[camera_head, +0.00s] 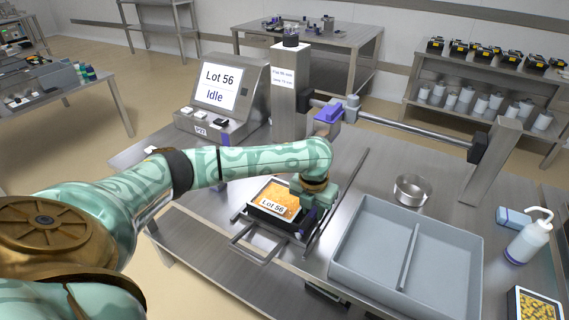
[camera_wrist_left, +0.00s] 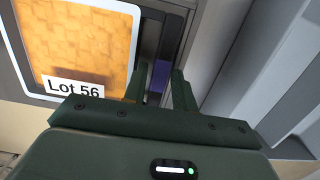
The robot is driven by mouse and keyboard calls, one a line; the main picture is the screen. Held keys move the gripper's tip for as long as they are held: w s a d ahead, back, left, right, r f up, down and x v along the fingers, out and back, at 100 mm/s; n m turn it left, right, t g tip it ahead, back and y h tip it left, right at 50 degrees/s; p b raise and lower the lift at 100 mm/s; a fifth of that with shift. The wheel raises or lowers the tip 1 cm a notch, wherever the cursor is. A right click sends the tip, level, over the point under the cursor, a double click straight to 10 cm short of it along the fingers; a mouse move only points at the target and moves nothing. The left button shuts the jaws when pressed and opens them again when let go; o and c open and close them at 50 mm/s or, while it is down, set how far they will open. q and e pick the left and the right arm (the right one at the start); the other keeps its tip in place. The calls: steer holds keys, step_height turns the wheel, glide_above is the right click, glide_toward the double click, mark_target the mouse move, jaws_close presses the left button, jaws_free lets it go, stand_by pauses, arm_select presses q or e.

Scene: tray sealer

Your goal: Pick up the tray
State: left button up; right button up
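The tray (camera_head: 268,192) is black with an orange top and a white "Lot 56" label. It sits in the metal frame of the sealer (camera_head: 258,248) on the steel table. In the left wrist view the tray (camera_wrist_left: 85,40) fills the upper left. My left gripper (camera_head: 306,218) is down at the tray's right edge. In the left wrist view its two fingers (camera_wrist_left: 158,82) stand apart, with a dark strip and a purple patch between them. I cannot tell whether they touch the tray. My right gripper is not in view.
The sealer's screen (camera_head: 218,88) reads "Lot 56 Idle". A grey two-part bin (camera_head: 362,270) stands right of the tray, with a metal bowl (camera_head: 412,189) behind it. A bottle (camera_head: 529,238) stands at far right. A horizontal bar (camera_head: 410,128) crosses behind my arm.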

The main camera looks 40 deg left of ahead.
arm_select(q)
jaws_close()
stand_by(1.3)
